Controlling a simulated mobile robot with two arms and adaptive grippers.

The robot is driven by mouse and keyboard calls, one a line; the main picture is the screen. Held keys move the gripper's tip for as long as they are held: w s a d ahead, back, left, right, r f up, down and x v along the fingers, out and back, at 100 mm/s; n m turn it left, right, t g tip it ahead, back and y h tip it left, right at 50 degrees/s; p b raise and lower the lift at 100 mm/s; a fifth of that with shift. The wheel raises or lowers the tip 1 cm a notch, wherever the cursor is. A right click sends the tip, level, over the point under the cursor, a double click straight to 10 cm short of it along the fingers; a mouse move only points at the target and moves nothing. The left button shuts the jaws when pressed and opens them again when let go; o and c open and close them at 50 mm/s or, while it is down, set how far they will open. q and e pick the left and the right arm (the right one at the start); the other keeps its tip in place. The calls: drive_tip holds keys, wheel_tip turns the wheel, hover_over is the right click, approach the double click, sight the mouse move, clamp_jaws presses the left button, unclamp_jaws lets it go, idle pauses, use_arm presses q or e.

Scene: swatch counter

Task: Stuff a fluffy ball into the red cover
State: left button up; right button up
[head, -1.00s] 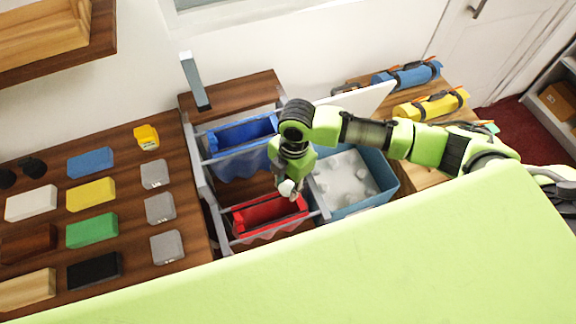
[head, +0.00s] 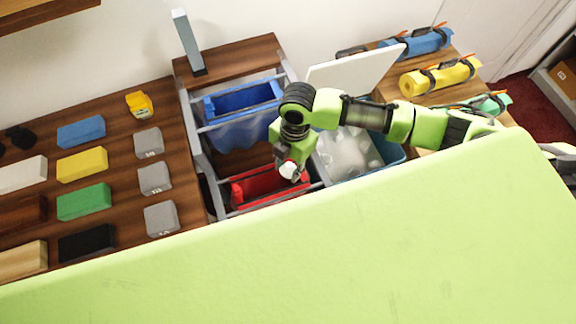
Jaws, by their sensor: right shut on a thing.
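The red cover (head: 250,189) hangs open in the front part of a grey frame. My right gripper (head: 289,172) points down at the cover's right end, with a small white piece showing at its fingertips. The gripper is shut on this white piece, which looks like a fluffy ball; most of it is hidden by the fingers. I cannot tell whether it is inside the cover's opening or above it. A blue bin (head: 392,152) to the right holds several white fluffy balls (head: 345,155). My left gripper is not in view.
A blue cover (head: 240,100) hangs in the back part of the frame (head: 197,150). A white lid (head: 355,70) stands raised behind the bin. Coloured blocks lie on the wooden counter (head: 120,130) at left. Rolled bundles (head: 440,76) lie at right. My green body panel fills the foreground.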

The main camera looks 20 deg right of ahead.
drive_tip(key=shift+f, duration=0.25)
idle(0.6)
drive_tip(key=o, duration=0.8)
drive_tip(key=shift+o, duration=0.2)
drive_tip(key=o, duration=0.5)
wheel_tip(320, 180, up, 6)
drive_tip(key=p, duration=0.7)
